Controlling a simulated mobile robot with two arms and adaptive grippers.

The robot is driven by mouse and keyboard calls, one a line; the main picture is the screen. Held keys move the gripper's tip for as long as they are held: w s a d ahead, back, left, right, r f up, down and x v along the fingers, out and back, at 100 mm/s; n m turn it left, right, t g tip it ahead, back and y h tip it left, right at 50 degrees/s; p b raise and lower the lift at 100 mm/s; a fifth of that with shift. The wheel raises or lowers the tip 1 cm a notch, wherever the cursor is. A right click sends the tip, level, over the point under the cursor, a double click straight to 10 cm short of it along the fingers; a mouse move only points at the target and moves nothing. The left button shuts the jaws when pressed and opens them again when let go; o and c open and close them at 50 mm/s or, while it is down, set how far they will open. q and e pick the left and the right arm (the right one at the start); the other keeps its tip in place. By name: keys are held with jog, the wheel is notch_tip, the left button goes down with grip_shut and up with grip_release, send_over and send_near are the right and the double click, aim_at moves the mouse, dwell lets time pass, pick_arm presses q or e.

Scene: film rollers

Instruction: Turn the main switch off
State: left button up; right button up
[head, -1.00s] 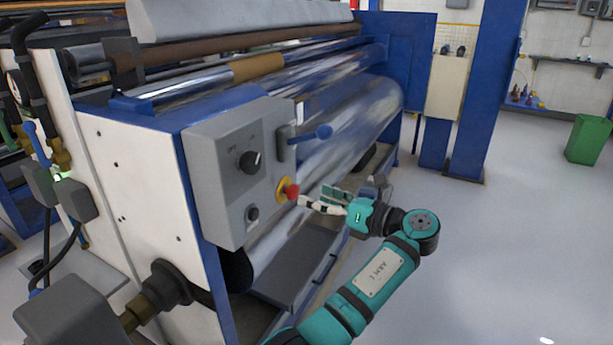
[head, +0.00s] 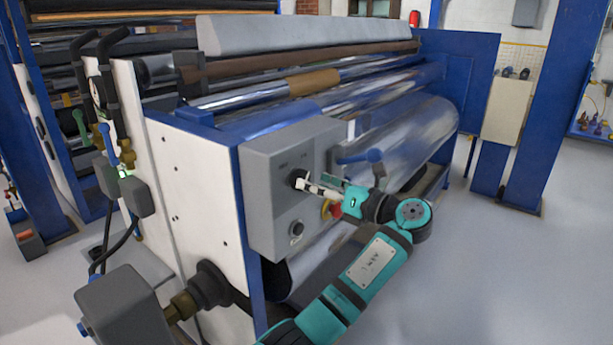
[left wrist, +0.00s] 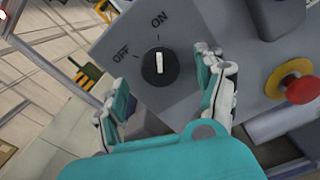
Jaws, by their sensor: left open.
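The main switch is a round black knob (left wrist: 158,68) with a white pointer on a grey control box (head: 262,160). In the left wrist view its pointer stands upright, toward the ON label; the OFF label is to the left. In the head view the knob (head: 298,178) is partly covered by my left gripper (head: 318,184). My left gripper (left wrist: 165,75) is open, one finger to each side of the knob in the wrist view. I cannot tell whether either finger touches it. My right gripper is out of view.
A red emergency button (left wrist: 302,89) on a yellow base sits right of the knob. A smaller black knob (head: 297,228) is lower on the box. A blue-handled lever (head: 365,157) and a large shiny roller (head: 425,135) are beyond the gripper. Open floor lies to the right.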

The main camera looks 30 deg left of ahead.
pick_arm(q)
jog(key=shift+w+a, duration=0.1)
jog(key=shift+a, duration=1.5)
jog(key=c, duration=1.2)
